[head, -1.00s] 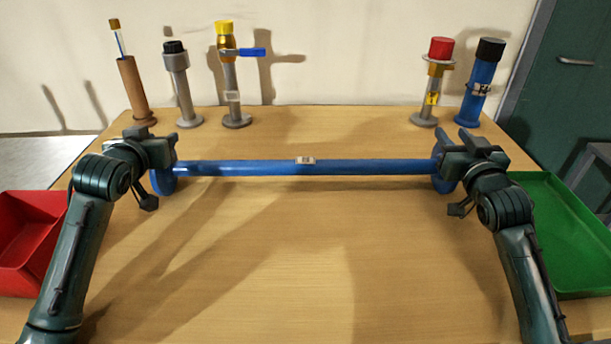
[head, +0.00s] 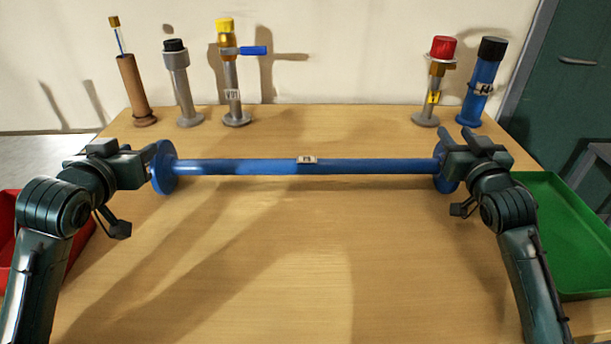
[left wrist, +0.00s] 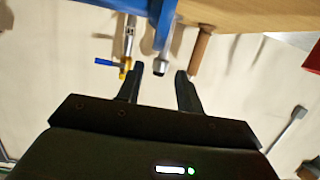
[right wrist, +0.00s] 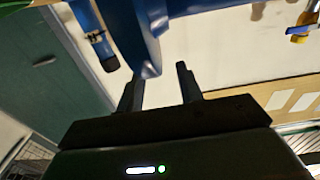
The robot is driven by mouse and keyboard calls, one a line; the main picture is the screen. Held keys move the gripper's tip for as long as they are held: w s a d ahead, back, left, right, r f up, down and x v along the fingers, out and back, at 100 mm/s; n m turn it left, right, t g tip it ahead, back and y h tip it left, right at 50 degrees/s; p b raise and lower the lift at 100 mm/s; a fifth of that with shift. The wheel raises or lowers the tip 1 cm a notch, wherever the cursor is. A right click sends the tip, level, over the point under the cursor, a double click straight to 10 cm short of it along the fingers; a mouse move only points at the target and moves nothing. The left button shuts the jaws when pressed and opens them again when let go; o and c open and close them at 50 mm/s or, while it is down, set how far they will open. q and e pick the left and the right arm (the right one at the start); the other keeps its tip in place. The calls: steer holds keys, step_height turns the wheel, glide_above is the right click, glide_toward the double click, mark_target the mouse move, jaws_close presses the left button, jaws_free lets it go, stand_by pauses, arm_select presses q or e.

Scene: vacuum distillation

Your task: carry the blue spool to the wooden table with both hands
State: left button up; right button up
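The blue spool (head: 250,167) is a long bar with a round flange at each end and a small label at its middle. It lies level across the wooden table (head: 270,270); whether it touches the top is unclear. My left gripper (head: 148,168) is just left of the left flange (head: 164,167). In the left wrist view its fingers (left wrist: 160,72) are apart and empty, with the flange (left wrist: 163,25) beyond them. My right gripper (head: 457,140) is at the right flange (head: 441,165), partly hiding it. In the right wrist view its fingers (right wrist: 160,74) are apart, with the flange edge (right wrist: 148,66) near the tips.
Along the back stand a brown tube (head: 132,88), a grey black-capped pipe (head: 182,85), a yellow-capped valve (head: 229,75), a red-capped fitting (head: 434,85) and a blue black-capped pipe (head: 482,85). A red bin (head: 12,235) is left, a green tray (head: 560,235) right.

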arm_select(q)
steer(key=shift+w+d+f, duration=0.15)
steer(key=shift+w+d, duration=0.1)
steer(key=shift+w, duration=0.1)
arm_select(e)
steer(key=s, duration=0.8)
steer(key=shift+f, duration=0.3)
arm_select(q)
steer(key=shift+p, duration=0.3)
arm_select(e)
steer(key=shift+d, duration=0.15)
